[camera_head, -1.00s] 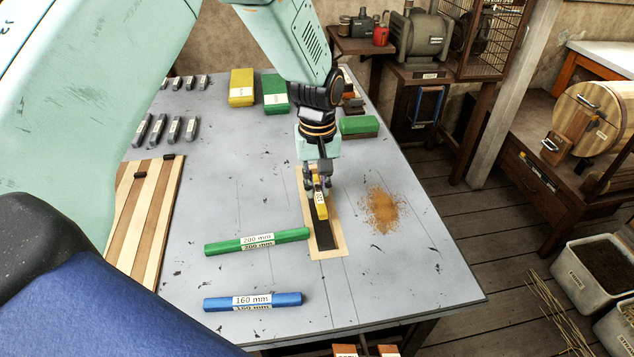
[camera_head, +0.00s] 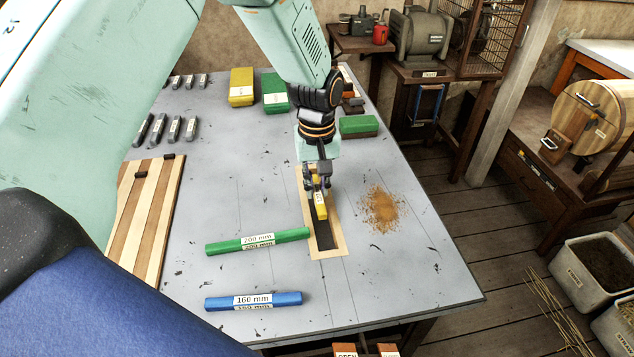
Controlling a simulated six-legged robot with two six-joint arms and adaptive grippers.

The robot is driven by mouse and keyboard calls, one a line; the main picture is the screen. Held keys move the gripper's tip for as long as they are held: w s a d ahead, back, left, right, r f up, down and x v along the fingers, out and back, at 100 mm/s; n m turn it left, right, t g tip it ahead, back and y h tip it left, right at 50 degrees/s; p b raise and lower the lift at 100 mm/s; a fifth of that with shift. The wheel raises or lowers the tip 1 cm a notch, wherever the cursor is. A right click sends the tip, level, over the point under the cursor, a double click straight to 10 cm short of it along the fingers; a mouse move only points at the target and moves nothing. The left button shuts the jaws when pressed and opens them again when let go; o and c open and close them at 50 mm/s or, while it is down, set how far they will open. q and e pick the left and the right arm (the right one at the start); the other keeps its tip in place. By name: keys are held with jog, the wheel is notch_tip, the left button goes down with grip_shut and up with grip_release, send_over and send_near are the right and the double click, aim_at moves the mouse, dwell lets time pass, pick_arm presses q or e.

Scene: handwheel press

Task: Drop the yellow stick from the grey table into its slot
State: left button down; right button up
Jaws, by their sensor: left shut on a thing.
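The yellow stick (camera_head: 320,208) is held in my left gripper (camera_head: 318,188), lined up lengthwise with the dark slot. The slot (camera_head: 325,243) is a dark recess in a pale wooden frame (camera_head: 334,254) on the grey table (camera_head: 400,278). The stick is over the slot; I cannot tell whether its underside is inside the recess or just above it. The gripper hides the far end of the stick and part of the slot. My right gripper is not in view.
A green 200 mm stick (camera_head: 230,245) lies with its right end close to the frame. A blue 160 mm stick (camera_head: 222,303) lies nearer. Orange-brown dust (camera_head: 382,209) is right of the slot. Yellow (camera_head: 241,82) and green (camera_head: 275,86) blocks stand at the back.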

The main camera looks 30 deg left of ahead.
pick_arm(q)
jog(key=shift+w+f, duration=0.1)
jog(key=shift+f, duration=0.4)
dwell(0.5)
jog(key=shift+f, duration=0.25)
dwell(0.4)
jog(key=shift+p, duration=0.55)
dwell(0.4)
jog(key=c, duration=1.2)
grip_release()
jog(key=o, duration=0.4)
jog(key=shift+r, duration=0.1)
